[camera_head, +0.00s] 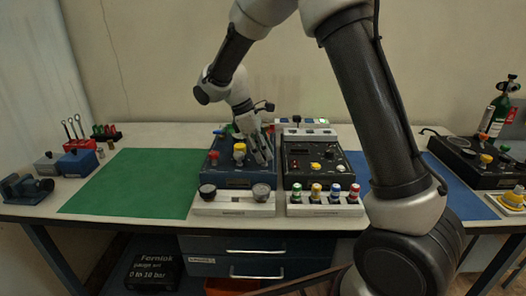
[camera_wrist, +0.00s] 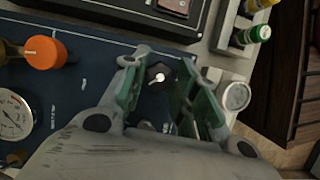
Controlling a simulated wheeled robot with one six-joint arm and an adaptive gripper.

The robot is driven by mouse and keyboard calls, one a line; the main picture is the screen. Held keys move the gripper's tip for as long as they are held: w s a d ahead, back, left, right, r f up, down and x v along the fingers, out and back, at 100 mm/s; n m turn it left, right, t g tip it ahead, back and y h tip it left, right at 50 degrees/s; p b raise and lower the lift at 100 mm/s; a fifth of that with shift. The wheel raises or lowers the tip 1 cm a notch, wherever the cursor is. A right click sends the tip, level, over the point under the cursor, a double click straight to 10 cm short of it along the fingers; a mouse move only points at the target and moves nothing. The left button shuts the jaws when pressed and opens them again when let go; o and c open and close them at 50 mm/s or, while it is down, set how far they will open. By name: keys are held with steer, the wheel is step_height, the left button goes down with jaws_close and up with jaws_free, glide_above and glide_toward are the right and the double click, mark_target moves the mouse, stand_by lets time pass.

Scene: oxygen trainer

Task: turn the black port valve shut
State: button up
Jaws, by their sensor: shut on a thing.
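The black port valve (camera_wrist: 157,79) shows in the wrist view as a dark knob with a white pointer, on the dark blue trainer panel (camera_wrist: 84,82). My gripper (camera_wrist: 160,73) has its green-padded fingers on either side of the valve and is shut on it. In the head view, my gripper (camera_head: 262,157) reaches down to the right part of the blue panel (camera_head: 226,175). The valve is hidden behind the fingers there.
A white stand with two gauges (camera_head: 234,208) lies in front. A black panel (camera_head: 312,163) is to the right. The green mat (camera_head: 135,182) on the left is clear.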

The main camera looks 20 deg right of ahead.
steer(key=m+g+y, duration=0.1)
steer(key=m, duration=0.3)
steer(key=shift+w+m, duration=0.15)
steer(key=shift+m, duration=0.15)
steer(key=shift+d+m+g+y, duration=0.1)
steer(key=shift+m+g+y, duration=0.55)
steer(key=shift+m, duration=1.25)
steer(key=o, duration=1)
steer(key=v, duration=1.2)
steer(key=shift+w, duration=0.1)
